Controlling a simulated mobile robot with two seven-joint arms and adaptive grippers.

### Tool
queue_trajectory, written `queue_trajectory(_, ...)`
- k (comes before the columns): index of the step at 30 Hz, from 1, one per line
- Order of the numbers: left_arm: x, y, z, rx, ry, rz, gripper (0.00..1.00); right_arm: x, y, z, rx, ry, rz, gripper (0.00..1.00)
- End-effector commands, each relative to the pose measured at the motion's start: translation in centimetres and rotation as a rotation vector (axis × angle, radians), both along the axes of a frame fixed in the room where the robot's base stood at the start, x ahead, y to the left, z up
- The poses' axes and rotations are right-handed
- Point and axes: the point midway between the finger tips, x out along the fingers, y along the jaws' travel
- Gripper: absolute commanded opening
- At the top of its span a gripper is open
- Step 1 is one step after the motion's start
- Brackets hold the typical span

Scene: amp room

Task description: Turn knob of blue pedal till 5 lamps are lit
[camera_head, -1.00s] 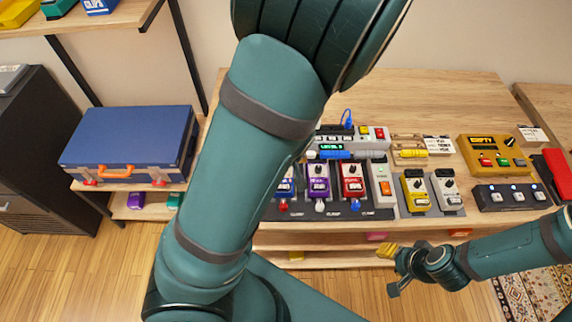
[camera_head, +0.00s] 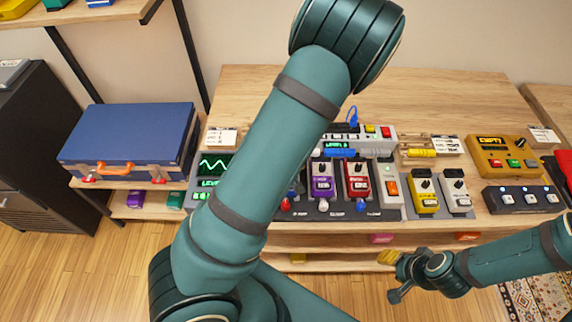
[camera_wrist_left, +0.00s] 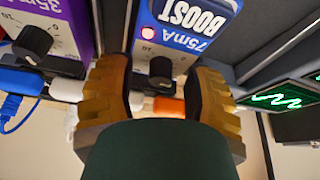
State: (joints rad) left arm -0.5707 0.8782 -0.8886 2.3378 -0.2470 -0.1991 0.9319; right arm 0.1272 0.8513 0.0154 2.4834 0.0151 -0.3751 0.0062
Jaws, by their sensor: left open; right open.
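The blue pedal (camera_wrist_left: 190,22), marked BOOST 75mA, fills the top of the left wrist view, with a pinkish-red lamp. Its black knob (camera_wrist_left: 160,70) has a white pointer mark. My left gripper (camera_wrist_left: 158,84) is open, with one yellow-brown finger on each side of the knob; I cannot tell whether either touches it. In the head view my left arm hides this gripper and nearly all of the blue pedal. My right gripper (camera_head: 392,275) is open and empty, low in front of the table. I see no row of lit lamps clearly enough to count.
A purple pedal (camera_head: 321,182) and a red pedal (camera_head: 357,180) stand close to the right of my left arm. The purple pedal's knob (camera_wrist_left: 33,42) is near my left fingers. Green screens (camera_head: 214,164) stand left of the arm. Yellow and grey pedals are further right.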

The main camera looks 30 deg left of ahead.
Motion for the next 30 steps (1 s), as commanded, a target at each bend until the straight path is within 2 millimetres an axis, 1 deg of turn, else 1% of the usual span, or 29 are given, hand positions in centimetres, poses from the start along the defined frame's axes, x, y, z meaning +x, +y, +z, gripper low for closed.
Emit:
queue_trajectory(2,-0.01,-0.01,0.02,0.0,0.0,0.0,0.51,0.0,0.0,0.02,0.0,0.0,0.0,0.47)
queue_trajectory(3,0.0,0.0,0.02,0.0,0.0,0.0,0.47,0.0,0.01,0.01,0.0,0.0,0.0,0.47)
queue_trajectory(5,-0.02,0.0,0.03,0.0,0.0,0.0,0.26,0.0,0.01,0.01,0.0,0.0,0.0,0.47)
queue_trajectory(6,-0.01,0.01,0.03,0.0,0.0,0.001,0.12,0.0,0.01,0.01,0.0,0.0,0.0,0.47)
queue_trajectory(7,-0.01,0.01,0.03,0.0,0.0,0.001,0.01,0.0,0.01,0.01,0.0,0.0,0.0,0.47)
queue_trajectory(8,-0.02,0.0,0.03,0.0,0.0,0.001,0.0,0.0,0.01,0.01,0.0,0.0,0.0,0.47)
queue_trajectory(16,-0.03,0.02,0.02,0.0,0.0,-0.001,0.0,0.0,0.0,-0.01,0.0,0.0,0.0,0.47)
queue_trajectory(19,-0.06,0.06,-0.01,-0.002,0.001,-0.031,0.0,-0.01,0.0,-0.12,0.0,0.0,0.0,0.47)
queue_trajectory(30,-0.06,0.12,-0.07,-0.002,-0.001,-0.324,0.0,-0.28,0.05,-0.94,0.002,0.007,0.005,0.47)
